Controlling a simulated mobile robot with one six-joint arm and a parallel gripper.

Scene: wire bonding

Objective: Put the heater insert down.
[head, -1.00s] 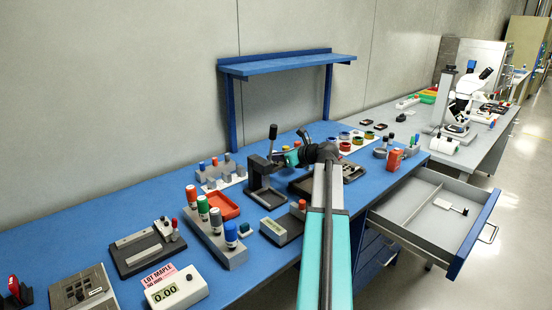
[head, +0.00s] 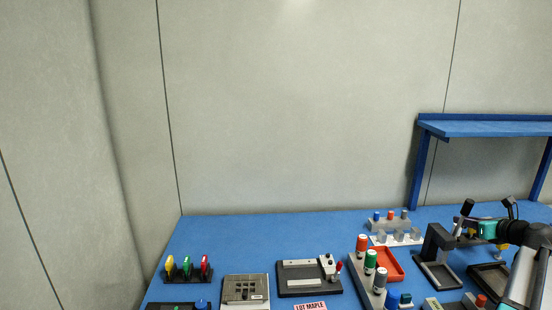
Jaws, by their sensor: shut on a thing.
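My gripper (head: 472,233) is at the right of the head view, beside the dark lever-topped stand (head: 439,245). Only its teal body and a little of its jaw end show, small and partly mixed with the stand behind. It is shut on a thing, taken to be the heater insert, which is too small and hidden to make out. I cannot tell whether that thing touches anything below. A dark tray-like fixture (head: 487,280) lies under my wrist, partly hidden by my arm.
A red tray (head: 388,264) and a rack of capped bottles (head: 368,283) stand left of the stand. A blue shelf (head: 485,128) rises behind. Left are a black fixture (head: 308,292), a grey box (head: 245,290) and coloured-handled tools (head: 188,270). The blue bench's back left is clear.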

